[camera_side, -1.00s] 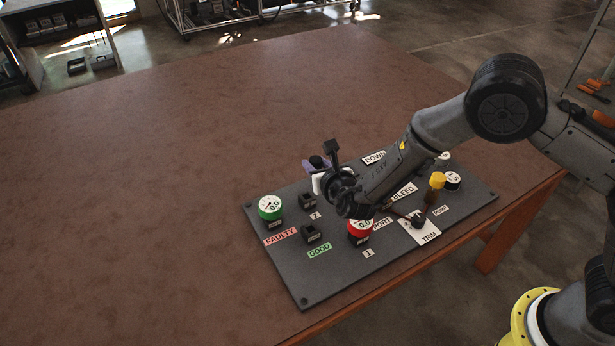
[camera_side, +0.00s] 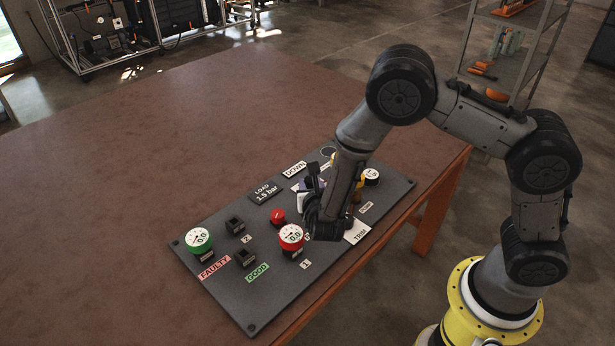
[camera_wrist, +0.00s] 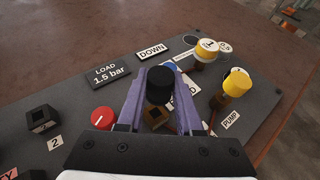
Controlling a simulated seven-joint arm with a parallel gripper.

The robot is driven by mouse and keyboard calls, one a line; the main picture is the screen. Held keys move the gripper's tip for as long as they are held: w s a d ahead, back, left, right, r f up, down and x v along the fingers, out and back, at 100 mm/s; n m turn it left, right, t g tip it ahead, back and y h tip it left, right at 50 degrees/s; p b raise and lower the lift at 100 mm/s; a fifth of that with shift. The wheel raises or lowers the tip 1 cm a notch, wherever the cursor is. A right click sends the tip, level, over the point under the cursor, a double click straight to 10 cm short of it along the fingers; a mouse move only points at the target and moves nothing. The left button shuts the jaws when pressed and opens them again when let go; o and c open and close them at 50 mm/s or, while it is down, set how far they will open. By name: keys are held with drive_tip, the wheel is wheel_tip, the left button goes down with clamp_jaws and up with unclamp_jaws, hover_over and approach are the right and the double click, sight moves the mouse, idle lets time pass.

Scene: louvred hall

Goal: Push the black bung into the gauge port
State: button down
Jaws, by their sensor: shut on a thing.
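The black bung (camera_wrist: 160,86) is held upright between the purple fingers of my gripper (camera_wrist: 161,96) in the wrist view. A brownish square fitting (camera_wrist: 155,117) shows just below the bung between the fingers; it may be the gauge port, but I cannot tell whether the bung touches it. In the side view my gripper (camera_side: 303,194) is low over the middle of the dark panel (camera_side: 262,303), right of the red gauge (camera_side: 291,238), and the arm hides the port area.
The red knob (camera_side: 278,216) and LOAD plate (camera_side: 266,191) lie left of my gripper. A yellow-topped part (camera_wrist: 237,83) stands to the right. The green gauge (camera_side: 198,240) and two black sockets (camera_side: 235,226) are farther left. The table's left side (camera_side: 90,190) is clear.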

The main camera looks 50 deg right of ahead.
drive_tip(key=shift+f, duration=1.9)
drive_tip(key=shift+f, duration=0.25)
drive_tip(key=shift+f, duration=0.5)
drive_tip(key=shift+c, duration=2.4)
unclamp_jaws()
drive_tip(key=r, duration=0.1)
drive_tip(key=s+a+r, duration=0.1)
drive_tip(key=r, duration=0.1)
drive_tip(key=s+r, duration=0.1)
drive_tip(key=shift+a+r, duration=0.15)
drive_tip(key=shift+a, duration=0.25)
